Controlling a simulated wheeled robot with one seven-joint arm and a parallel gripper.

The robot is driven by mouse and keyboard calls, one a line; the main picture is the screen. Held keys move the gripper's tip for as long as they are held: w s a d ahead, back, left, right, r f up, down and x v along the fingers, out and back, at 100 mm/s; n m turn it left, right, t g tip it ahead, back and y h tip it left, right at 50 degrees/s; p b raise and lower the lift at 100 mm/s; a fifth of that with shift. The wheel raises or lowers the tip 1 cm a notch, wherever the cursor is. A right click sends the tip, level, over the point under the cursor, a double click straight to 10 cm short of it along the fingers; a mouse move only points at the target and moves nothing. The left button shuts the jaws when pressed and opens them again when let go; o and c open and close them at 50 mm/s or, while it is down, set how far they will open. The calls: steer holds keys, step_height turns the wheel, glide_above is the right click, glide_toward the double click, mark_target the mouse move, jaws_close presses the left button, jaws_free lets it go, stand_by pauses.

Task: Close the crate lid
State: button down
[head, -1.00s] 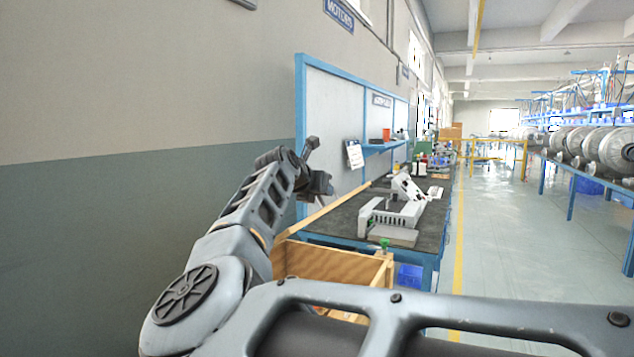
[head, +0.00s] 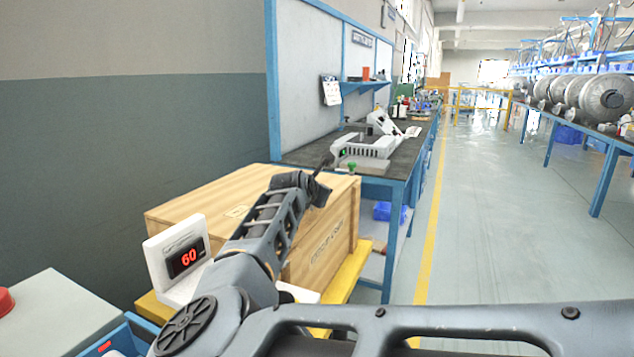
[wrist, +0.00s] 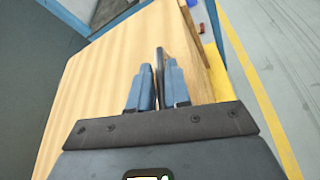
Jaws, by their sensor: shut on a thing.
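The wooden crate (head: 325,245) stands on a yellow base in the head view. Its lid (head: 222,192) lies flat over the top, and I see no clear gap along the visible edges. My gripper (head: 319,188) is at the lid's right end, low over the wood. In the wrist view the pale lid (wrist: 110,60) spreads under my gripper (wrist: 159,66). The two blue-grey fingers are shut on a thin dark bar (wrist: 160,55) near the lid's edge, seemingly its handle. My arm hides part of the crate's front.
A white display reading 60 (head: 178,258) stands left of the crate, with a red button (head: 6,302) farther left. A dark workbench (head: 300,152) holding a grey device (head: 362,152) is behind. The floor to the right (head: 480,230) is clear.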

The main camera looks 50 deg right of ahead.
steer(key=shift+s+d+f, duration=0.1)
steer(key=shift+s+f, duration=0.15)
steer(key=shift+f, duration=0.5)
steer(key=c, duration=1.3)
jaws_free()
steer(key=shift+f, duration=0.1)
steer(key=shift+c, duration=0.2)
steer(key=shift+o, duration=0.9)
steer(key=shift+w+r, duration=0.1)
steer(key=shift+r, duration=0.1)
steer(key=shift+a+r, duration=0.15)
steer(key=shift+a, duration=0.05)
steer(key=v, duration=0.7)
steer(key=shift+a+p, duration=0.15)
steer(key=shift+p, duration=0.15)
